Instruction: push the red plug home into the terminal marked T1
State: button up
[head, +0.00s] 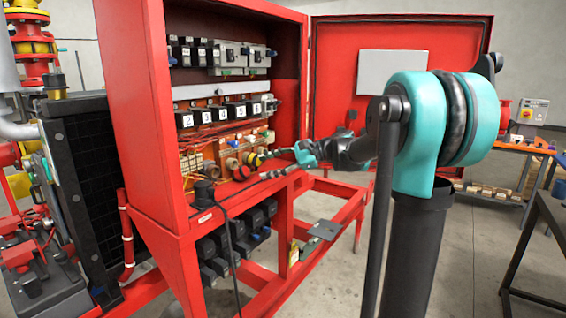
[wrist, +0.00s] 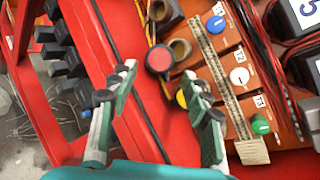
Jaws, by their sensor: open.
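A round red-faced part with a dark rim (wrist: 159,59), which looks like the red plug, shows in the wrist view. It lies just beyond and between the fingertips of my gripper (wrist: 161,80). The gripper is open, with a green finger on each side and nothing held. The label T1 (wrist: 219,7) is at the top of the orange panel beside a blue knob-like part (wrist: 216,24). The head view shows my gripper (head: 268,165) reaching into the lower part of the red cabinet. Whether the fingers touch the plug, and how deep it sits, I cannot tell.
A white part (wrist: 239,76) and a green part (wrist: 260,125) sit by labels T2 and T3. A yellow part (wrist: 182,98) is close to the right finger. Numbered black modules (head: 221,114) stand above in the cabinet. The open red door (head: 340,80) is behind my arm.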

aim_at(246, 171)
jog(key=x, duration=0.6)
jog(key=shift+a, duration=0.3)
